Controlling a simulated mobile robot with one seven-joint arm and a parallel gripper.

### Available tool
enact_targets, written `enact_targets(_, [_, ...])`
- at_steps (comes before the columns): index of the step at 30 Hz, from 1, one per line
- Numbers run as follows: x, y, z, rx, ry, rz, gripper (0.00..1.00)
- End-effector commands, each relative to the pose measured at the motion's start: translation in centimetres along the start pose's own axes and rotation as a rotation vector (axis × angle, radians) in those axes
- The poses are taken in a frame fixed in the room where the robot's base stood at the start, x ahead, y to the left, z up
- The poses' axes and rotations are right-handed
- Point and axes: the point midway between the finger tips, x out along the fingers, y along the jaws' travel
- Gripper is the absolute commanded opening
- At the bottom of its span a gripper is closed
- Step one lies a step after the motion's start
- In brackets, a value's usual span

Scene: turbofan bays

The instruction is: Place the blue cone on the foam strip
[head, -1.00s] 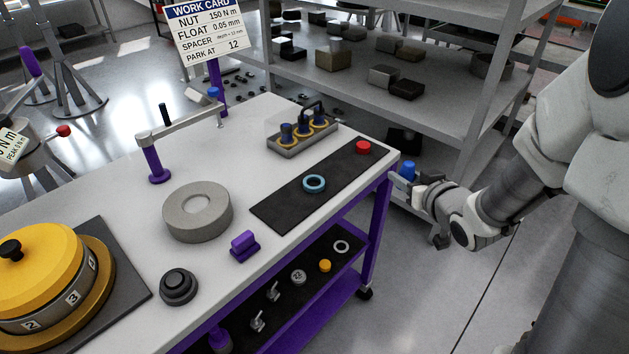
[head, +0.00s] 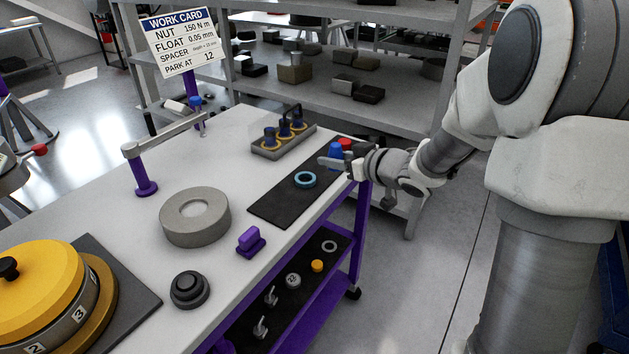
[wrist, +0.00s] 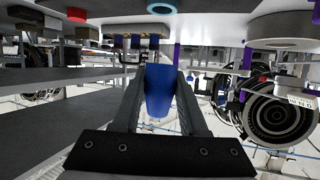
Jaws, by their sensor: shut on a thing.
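The blue cone (head: 335,152) is held in my gripper (head: 334,162), beside the red cap at the far right end of the foam strip. In the wrist view, the cone (wrist: 160,91) stands between the two dark fingers, which close on its sides. The foam strip (head: 272,207) is a long black mat along the table's right edge. A light blue ring (head: 305,180) lies near its middle, and a red cap (head: 346,144) is at its far end. My gripper partly hides that end. I cannot tell how high the cone is above the strip.
A tray with blue pegs and yellow rings (head: 283,141) stands just left of the strip. A grey disc (head: 195,217), a purple block (head: 250,240) and a black knob (head: 189,289) sit nearer. A lower purple shelf holds small parts. The strip's near end is bare.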

Motion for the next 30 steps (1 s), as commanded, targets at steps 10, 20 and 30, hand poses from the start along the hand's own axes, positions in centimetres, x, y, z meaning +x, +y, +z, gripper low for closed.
enact_targets(10, [3.8, 0.6, -0.9, -0.069, 0.018, -0.156, 0.0])
enact_targets(20, [7.6, -5.3, 2.1, -0.074, 0.018, -0.169, 0.0])
enact_targets(30, [10.3, -9.8, 4.0, -0.073, 0.018, -0.163, 0.0])
